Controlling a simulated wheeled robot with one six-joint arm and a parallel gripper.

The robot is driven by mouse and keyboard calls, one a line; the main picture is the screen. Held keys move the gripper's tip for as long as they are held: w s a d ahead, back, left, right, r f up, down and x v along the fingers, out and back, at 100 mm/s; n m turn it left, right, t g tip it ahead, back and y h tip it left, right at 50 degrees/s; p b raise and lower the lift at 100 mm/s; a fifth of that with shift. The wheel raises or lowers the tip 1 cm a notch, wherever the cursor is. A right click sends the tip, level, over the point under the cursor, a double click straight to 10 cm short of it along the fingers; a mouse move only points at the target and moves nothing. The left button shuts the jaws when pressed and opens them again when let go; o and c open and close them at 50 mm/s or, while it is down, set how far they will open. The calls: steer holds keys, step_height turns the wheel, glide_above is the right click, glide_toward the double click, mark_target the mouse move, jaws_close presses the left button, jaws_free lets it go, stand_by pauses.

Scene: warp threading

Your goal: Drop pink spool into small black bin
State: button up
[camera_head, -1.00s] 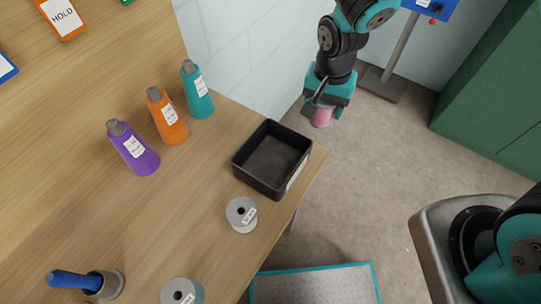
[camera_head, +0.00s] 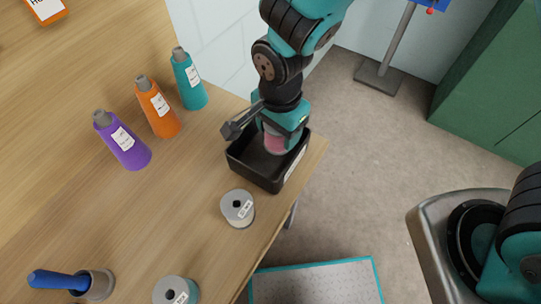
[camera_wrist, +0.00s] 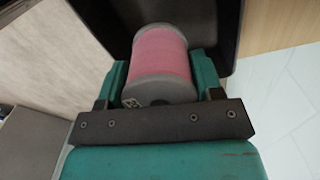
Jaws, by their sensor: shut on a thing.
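The pink spool (camera_head: 274,143) is held in my gripper (camera_head: 276,135), over the small black bin (camera_head: 257,173) at the table's corner. In the wrist view the pink spool (camera_wrist: 161,62) sits between the two teal fingers of my gripper (camera_wrist: 163,75), which are shut on it. The dark inside of the black bin (camera_wrist: 230,25) shows behind the spool there. The bin looks empty where I can see into it; my gripper hides its far part. I cannot tell whether the spool is below the bin's rim.
A grey-white spool (camera_head: 238,208) stands just in front of the bin, and another (camera_head: 177,291) nearer. A blue-handled tool (camera_head: 62,280) lies at the lower left. The table edge is right of the bin.

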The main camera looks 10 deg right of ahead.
steer(key=shift+f, duration=0.65)
steer(key=o, duration=1)
steer(key=shift+o, duration=0.2)
steer(key=shift+r, duration=0.15)
step_height(320, 180, up, 17)
steer(key=shift+r, duration=0.15)
